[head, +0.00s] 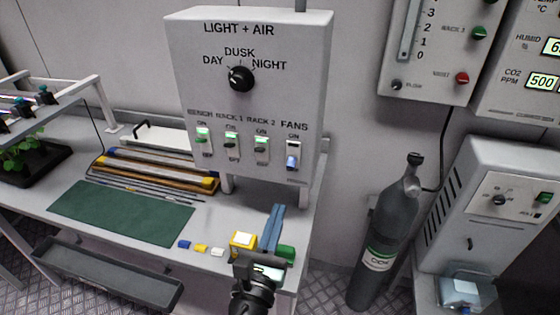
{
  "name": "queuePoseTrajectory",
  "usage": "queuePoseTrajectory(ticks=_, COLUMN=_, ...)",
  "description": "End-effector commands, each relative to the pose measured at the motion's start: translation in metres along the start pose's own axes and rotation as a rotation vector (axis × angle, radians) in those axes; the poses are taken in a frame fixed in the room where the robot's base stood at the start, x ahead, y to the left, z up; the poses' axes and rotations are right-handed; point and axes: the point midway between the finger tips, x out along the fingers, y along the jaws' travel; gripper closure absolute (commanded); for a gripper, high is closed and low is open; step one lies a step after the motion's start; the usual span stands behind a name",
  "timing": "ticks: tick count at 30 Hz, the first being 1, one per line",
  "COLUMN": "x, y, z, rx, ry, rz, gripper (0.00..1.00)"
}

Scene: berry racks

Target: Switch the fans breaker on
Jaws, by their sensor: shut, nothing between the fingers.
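The light and air box (240,100) is a grey panel standing over the back of the bench. Its fans breaker (292,158) is the rightmost of the row on its lower front. The fans lever appears pale blue and sits at the low end of its slot, away from the ON mark. The bench, rack 1 and rack 2 breakers to its left each show green near the top. My gripper (277,209) has blue fingers that are shut and empty. It shows below the fans breaker, apart from it, with the fingers pointing up in the picture.
A yellow block (242,241), a green block (286,252) and small coloured pieces (201,248) lie near my gripper on the bench. A green mat (120,213) lies left. A dark gas cylinder (385,235) stands right of the bench. A dial (240,78) protrudes above the breakers.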

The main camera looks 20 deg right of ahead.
Motion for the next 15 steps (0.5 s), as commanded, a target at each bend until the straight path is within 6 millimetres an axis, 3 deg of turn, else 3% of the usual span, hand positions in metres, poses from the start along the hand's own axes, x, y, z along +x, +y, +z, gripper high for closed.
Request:
queuePoseTrajectory(ticks=10, x=0.002, y=0.000, z=0.000, rx=0.000, ry=-0.001, rz=-0.001, gripper=1.00)
queuePoseTrajectory(ticks=15, x=0.019, y=-0.001, z=0.001, rx=0.001, ry=-0.003, rz=-0.004, gripper=1.00)
